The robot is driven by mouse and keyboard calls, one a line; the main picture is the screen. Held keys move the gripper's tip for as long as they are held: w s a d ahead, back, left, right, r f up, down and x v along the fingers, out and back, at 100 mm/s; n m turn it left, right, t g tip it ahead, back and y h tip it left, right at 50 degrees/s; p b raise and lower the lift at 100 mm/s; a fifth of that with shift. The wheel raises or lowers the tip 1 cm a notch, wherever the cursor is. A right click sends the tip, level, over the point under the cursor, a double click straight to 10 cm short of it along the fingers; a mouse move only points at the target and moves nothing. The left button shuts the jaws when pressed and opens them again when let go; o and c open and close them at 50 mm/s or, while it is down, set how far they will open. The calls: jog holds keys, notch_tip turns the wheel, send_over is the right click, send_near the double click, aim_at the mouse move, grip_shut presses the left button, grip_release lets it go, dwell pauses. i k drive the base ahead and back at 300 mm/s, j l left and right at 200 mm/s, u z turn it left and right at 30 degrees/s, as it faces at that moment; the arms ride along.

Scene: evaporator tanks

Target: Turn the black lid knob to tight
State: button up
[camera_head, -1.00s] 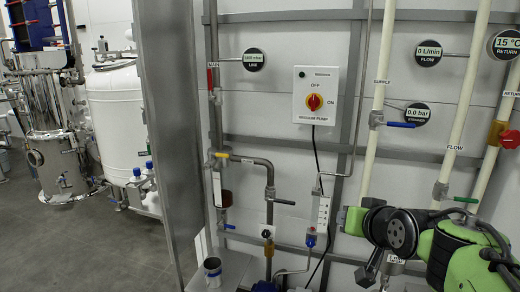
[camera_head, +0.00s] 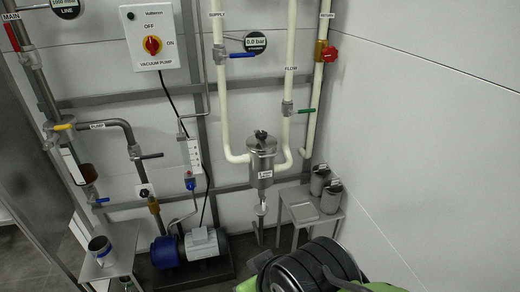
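The black lid knob (camera_head: 261,134) sits on top of a steel strainer housing (camera_head: 262,165) in the middle of the head view. The housing hangs between two cream pipes and carries a small white label. The knob is small here, so I cannot read its setting or see any tight mark. Green and black links of my arm show at the bottom edge, below and right of the strainer and apart from it in the picture. My gripper is not in view.
A blue-handled valve (camera_head: 240,55) and a green-handled valve (camera_head: 303,111) sit on the pipes above. A steel side table (camera_head: 300,210) with metal cups stands right of the strainer. A pump (camera_head: 203,243) is on the floor at left. The right wall is bare.

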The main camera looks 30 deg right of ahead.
aim_at(261, 135)
jog(key=i+l+u, duration=0.45)
jog(key=i, duration=0.25)
jog(key=i+l+u, duration=0.45)
jog(key=i+l, duration=0.15)
jog(key=l, duration=0.3)
